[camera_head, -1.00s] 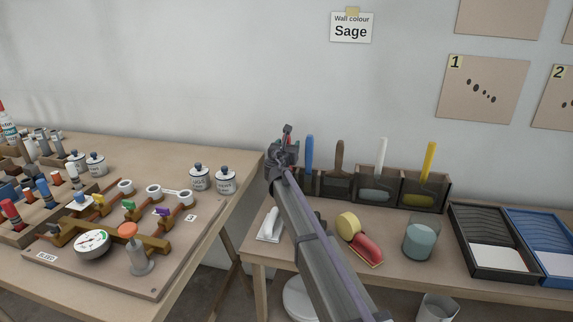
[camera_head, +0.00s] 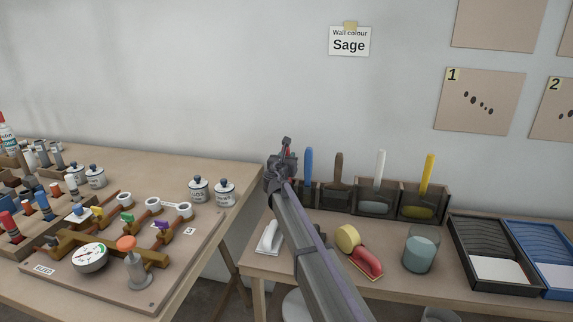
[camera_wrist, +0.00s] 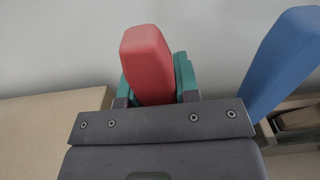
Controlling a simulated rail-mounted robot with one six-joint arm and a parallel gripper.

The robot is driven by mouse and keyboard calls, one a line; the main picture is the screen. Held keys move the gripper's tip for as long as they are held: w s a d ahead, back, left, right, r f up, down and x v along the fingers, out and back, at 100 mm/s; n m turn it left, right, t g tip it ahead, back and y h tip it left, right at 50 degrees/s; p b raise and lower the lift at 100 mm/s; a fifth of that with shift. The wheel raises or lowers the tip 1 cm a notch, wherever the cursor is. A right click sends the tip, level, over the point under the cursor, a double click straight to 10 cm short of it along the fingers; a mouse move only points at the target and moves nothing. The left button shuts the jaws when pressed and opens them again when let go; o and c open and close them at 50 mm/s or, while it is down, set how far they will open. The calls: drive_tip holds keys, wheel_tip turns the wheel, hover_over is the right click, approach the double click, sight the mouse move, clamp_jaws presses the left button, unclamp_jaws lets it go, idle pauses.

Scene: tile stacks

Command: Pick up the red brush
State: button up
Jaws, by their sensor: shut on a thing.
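The red brush shows its red handle (camera_wrist: 148,62) upright between the green fingers of my gripper (camera_wrist: 155,82) in the wrist view. The fingers are shut on it. In the head view, my gripper (camera_head: 283,158) is at the left end of the brush holder (camera_head: 388,211), and only a small bit of red shows there. The lower part of the brush is hidden behind my arm, so I cannot tell whether it still stands in the holder. The blue-handled brush (camera_head: 308,166) stands just to the right; its blue handle (camera_wrist: 283,62) is also close in the wrist view.
Brown (camera_head: 339,170), white (camera_head: 380,165) and yellow (camera_head: 429,173) handles stand in the holder. A red sanding block (camera_head: 367,264), a yellow roll (camera_head: 347,237), a jar (camera_head: 420,250) and paint trays (camera_head: 490,255) lie in front and right. The left table (camera_head: 235,168) holds a gauge board.

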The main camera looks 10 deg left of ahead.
wheel_tip(320, 180, up, 18)
drive_tip(key=p, duration=1.7)
drive_tip(key=shift+f, duration=0.15)
wheel_tip(320, 180, up, 5)
drive_tip(key=p, duration=0.5)
drive_tip(key=shift+f, duration=0.15)
idle(1.3)
